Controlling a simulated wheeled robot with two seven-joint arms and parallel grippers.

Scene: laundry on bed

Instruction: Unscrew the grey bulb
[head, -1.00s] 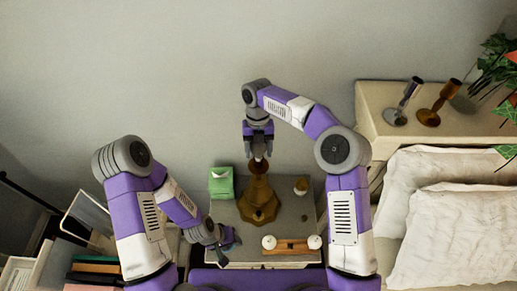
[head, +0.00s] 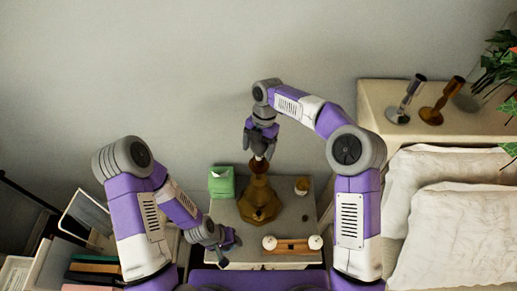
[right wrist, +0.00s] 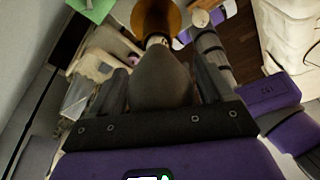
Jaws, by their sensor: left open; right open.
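A brown-gold lamp (head: 260,200) without a shade stands on the nightstand (head: 290,215). In the right wrist view, the grey bulb (right wrist: 165,80) sits at the top of the lamp and points back toward the palm, with a pale collar and the brown lamp (right wrist: 157,18) beyond it. My right gripper (head: 260,150) is above the lamp, open, with one finger on each side of the bulb. In the head view the gripper mostly hides the bulb. My left gripper (head: 228,243) is open and empty, low beside the nightstand's left front.
A green tissue box (head: 222,183) stands left of the lamp. A small amber jar (head: 302,186) is to its right. A wooden piece with white round ends (head: 292,246) lies in front. The bed's pillows (head: 455,235) are at the right.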

